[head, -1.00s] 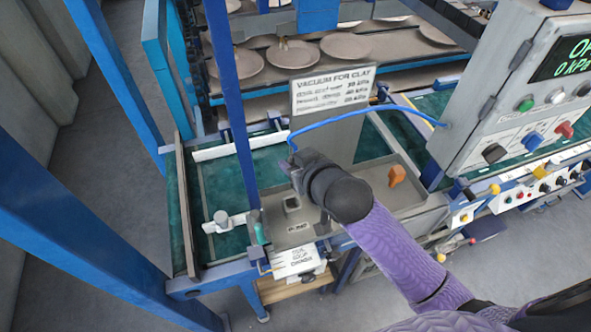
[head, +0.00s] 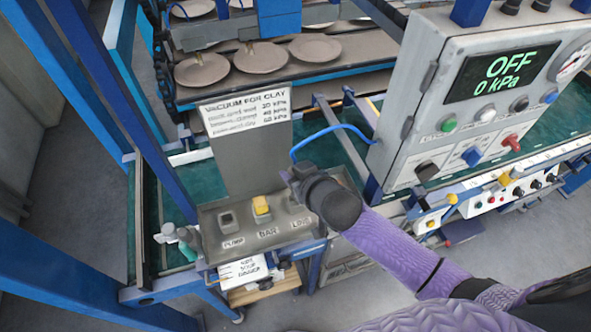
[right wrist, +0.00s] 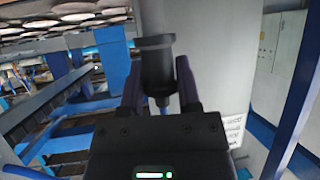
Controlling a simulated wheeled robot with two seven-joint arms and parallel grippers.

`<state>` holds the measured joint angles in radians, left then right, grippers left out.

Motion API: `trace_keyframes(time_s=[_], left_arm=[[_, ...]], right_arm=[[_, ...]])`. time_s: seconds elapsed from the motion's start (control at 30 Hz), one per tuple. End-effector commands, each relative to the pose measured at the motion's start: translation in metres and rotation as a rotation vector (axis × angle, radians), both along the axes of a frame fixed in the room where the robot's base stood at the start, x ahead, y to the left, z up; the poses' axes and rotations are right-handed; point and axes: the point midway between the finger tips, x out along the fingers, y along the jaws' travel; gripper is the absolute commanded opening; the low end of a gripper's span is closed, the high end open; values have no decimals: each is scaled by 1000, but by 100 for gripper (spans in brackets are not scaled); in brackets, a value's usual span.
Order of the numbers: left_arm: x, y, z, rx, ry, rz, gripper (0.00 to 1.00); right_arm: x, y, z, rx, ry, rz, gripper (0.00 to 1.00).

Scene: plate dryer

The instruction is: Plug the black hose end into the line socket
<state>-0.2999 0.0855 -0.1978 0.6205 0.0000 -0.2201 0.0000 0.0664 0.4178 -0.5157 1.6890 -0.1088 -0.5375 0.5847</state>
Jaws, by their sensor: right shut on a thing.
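My right gripper (head: 292,177) is shut on the black hose end (right wrist: 156,68), which stands between its fingers in the right wrist view. The blue hose (head: 330,131) runs from the gripper up to the control box. In the head view the gripper is over the right part of the grey socket tray (head: 213,254), by the label LINE (head: 299,222). The line socket is mostly hidden by the gripper, and I cannot tell whether the hose end touches it. My left gripper is not in view.
The pump socket (head: 229,222) is at the left of the tray. A yellow piece (head: 261,206) is at the BAR position. A sign plate (head: 246,109) stands behind the tray. The control box (head: 400,150), reading OFF and 0 kPa, is to the right.

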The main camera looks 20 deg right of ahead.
Motion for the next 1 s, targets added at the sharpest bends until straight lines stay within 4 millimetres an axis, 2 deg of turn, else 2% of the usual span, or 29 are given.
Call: trace_keyframes(time_s=[0.03,0.3,0.6,1.0], left_arm=[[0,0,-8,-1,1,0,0],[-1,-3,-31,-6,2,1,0],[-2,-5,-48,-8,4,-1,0],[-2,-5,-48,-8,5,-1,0]], right_arm=[[0,0,-8,-1,0,0,0],[0,0,-29,0,0,1,0],[0,0,-50,0,-1,0,0],[0,0,-52,0,-1,0,0]])
